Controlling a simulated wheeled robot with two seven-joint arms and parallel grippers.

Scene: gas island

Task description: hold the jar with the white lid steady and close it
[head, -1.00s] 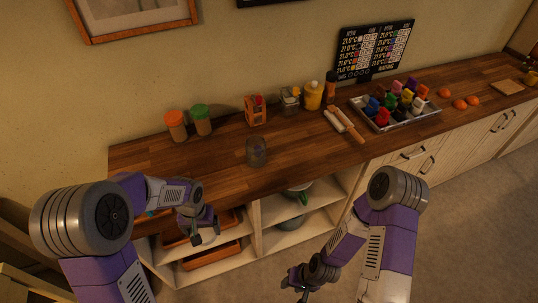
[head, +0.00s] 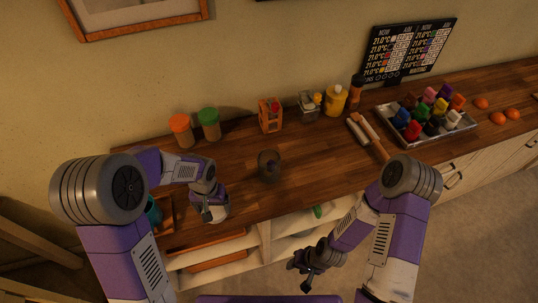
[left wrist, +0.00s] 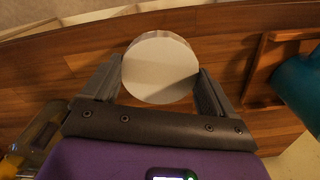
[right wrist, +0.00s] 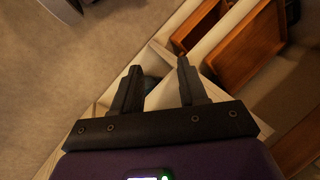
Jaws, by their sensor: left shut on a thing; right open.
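The jar with the white lid shows in the left wrist view as a round white lid (left wrist: 160,68) seen from above. My left gripper (left wrist: 160,80) is shut on it, one finger on each side. The jar's body is hidden below the lid, so I cannot tell how the lid sits. In the head view my left gripper (head: 213,214) is over the counter's front edge at the left, with a pale part of the jar (head: 218,212) at its tips. My right gripper (head: 303,284) is open and empty, low in front of the cabinet; its spread fingers show in the right wrist view (right wrist: 160,70).
A teal vessel (left wrist: 300,85) and a wooden tray (left wrist: 262,68) are close to the held jar. Orange-lidded (head: 181,130) and green-lidded (head: 209,124) jars stand behind. Open shelves lie below.

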